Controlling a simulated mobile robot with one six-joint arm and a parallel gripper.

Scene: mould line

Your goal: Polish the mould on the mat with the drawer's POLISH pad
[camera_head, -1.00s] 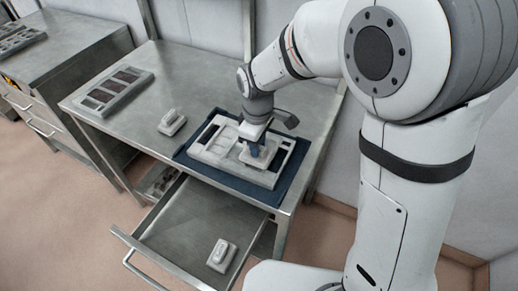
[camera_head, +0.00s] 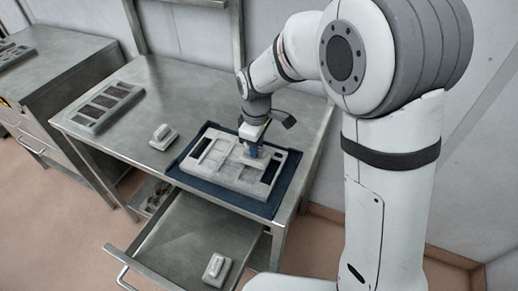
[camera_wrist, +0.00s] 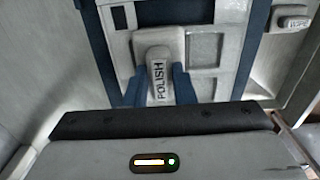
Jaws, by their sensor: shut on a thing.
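The pale mould (camera_head: 215,168) lies on the dark blue mat (camera_head: 266,208) on the steel table. My gripper (camera_head: 251,151) is over the mould's back right part, pointing down. In the wrist view its blue fingers (camera_wrist: 159,88) are shut on the grey pad marked POLISH (camera_wrist: 158,60). The pad is over the mould's face (camera_wrist: 203,13); I cannot tell whether it touches. The open drawer (camera_head: 180,240) under the table front holds another pale pad (camera_head: 217,269), its label unreadable.
A pad marked WIPE (camera_wrist: 293,22) lies on the table beside the mat; it also shows in the head view (camera_head: 162,136). A tray with dark slots (camera_head: 105,106) stands further left. Bare tabletop lies between them. The drawer juts out in front.

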